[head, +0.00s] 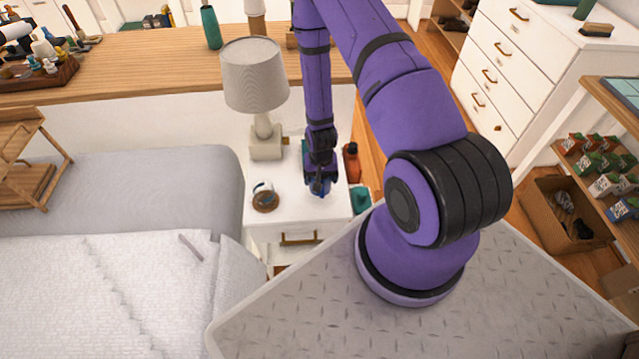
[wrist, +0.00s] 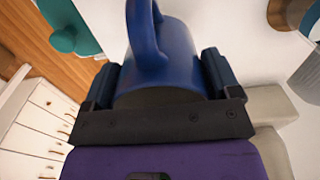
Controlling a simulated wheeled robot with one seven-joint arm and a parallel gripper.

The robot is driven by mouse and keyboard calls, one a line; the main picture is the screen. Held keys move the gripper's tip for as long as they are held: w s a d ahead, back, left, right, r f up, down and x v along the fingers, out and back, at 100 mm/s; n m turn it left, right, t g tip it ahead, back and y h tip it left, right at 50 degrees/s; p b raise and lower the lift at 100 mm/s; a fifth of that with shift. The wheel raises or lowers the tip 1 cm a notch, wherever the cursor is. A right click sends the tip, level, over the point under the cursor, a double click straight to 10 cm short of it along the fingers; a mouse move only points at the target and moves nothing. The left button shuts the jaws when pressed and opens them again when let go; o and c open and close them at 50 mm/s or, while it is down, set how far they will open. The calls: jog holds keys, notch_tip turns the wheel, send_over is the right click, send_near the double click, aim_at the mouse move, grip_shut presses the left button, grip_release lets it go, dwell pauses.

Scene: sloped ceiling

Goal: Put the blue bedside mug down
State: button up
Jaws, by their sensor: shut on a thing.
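The blue mug (wrist: 178,55) sits between the two fingers of my gripper (wrist: 160,80) in the wrist view, with its handle toward the top of the picture. My gripper is shut on it. In the head view my gripper (head: 320,186) points down over the white nightstand (head: 290,218), right of the lamp. The mug is mostly hidden there by the gripper, with only a bit of blue showing. I cannot tell whether its base touches the nightstand top.
The lamp (head: 256,75) stands at the nightstand's back left. A small round brown item (head: 265,198) with a white object lies at the front left. A reddish-brown bottle (head: 352,163) and a teal object (head: 360,200) are close on the right. The bed (head: 120,200) is left.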

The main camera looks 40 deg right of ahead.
jog(key=shift+f, duration=1.55)
jog(key=shift+f, duration=0.1)
jog(key=o, duration=0.9)
jog(key=shift+o, duration=0.2)
